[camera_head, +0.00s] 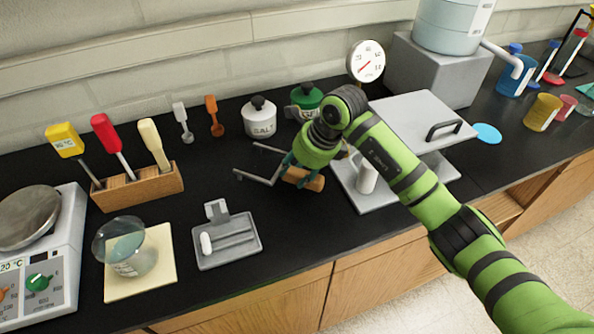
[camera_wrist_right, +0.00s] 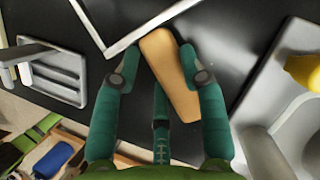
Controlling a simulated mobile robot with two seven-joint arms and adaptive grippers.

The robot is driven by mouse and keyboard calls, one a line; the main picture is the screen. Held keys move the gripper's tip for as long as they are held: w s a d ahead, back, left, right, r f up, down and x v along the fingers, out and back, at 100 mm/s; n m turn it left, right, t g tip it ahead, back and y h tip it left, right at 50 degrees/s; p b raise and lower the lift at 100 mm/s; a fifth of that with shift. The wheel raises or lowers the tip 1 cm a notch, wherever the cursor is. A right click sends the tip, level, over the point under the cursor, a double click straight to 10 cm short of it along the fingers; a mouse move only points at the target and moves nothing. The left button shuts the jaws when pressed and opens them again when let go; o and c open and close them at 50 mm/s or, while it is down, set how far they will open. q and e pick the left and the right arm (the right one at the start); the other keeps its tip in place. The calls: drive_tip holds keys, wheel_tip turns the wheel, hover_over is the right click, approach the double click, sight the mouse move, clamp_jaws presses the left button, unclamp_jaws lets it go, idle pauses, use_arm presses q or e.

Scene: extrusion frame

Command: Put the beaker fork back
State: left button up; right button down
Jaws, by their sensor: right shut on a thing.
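The beaker fork has a wooden handle (camera_head: 302,180) and a grey, open metal fork end (camera_head: 257,165) that points left in the head view. My right gripper (camera_head: 299,172) is shut on the wooden handle and holds the fork over the black counter. In the right wrist view, the handle (camera_wrist_right: 168,75) lies between the green fingers of my right gripper (camera_wrist_right: 162,80), and a bent metal prong (camera_wrist_right: 92,25) shows at the top. Its exact height above the counter is hard to tell. My left gripper is not in view.
A grey tray (camera_head: 251,246) lies on the counter left of the fork. A glass beaker (camera_head: 132,253) stands on a cream mat (camera_head: 167,277). A wooden block (camera_head: 135,192) holds several tools. A salt pot (camera_head: 259,117) stands behind. A white mug (camera_head: 366,176) is close right of my gripper.

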drive_tip(key=shift+f+p, duration=0.3)
drive_tip(key=shift+f, duration=0.55)
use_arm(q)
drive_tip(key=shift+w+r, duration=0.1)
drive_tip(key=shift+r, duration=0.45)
use_arm(e)
drive_tip(key=shift+f, duration=0.1)
drive_tip(key=shift+f+b, duration=0.15)
drive_tip(key=shift+b, duration=0.15)
drive_tip(key=c, duration=0.7)
unclamp_jaws()
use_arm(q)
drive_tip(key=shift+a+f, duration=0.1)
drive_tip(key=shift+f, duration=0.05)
